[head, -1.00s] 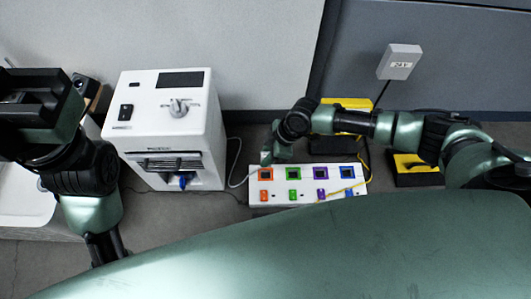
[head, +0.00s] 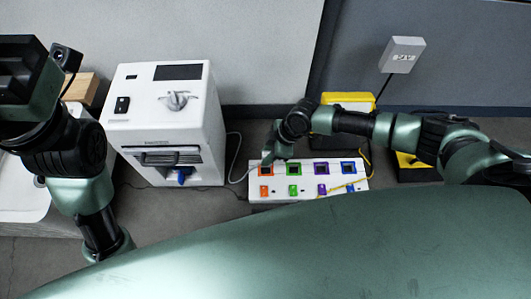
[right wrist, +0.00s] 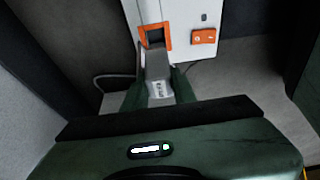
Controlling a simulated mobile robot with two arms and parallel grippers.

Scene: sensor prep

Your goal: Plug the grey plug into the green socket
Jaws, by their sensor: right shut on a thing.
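The grey plug (right wrist: 158,76) is between the fingers of my right gripper (right wrist: 152,88) in the right wrist view, and the gripper is shut on it. The plug's far end is close to the orange socket (right wrist: 155,36); I cannot tell whether they touch. In the head view my right gripper (head: 267,159) is at the left end of the white power strip (head: 281,198), beside the orange socket. The green socket (head: 293,169) is just right of the orange one and looks empty. My left gripper (head: 28,75) is at the upper left; its fingers are not clear.
A white machine (head: 165,125) with a knob stands left of the strip. A purple socket (head: 321,169) and a blue socket (head: 348,168) are farther right. A yellow cable (head: 362,178) crosses the strip's right end. Yellow-and-black cases stand behind it.

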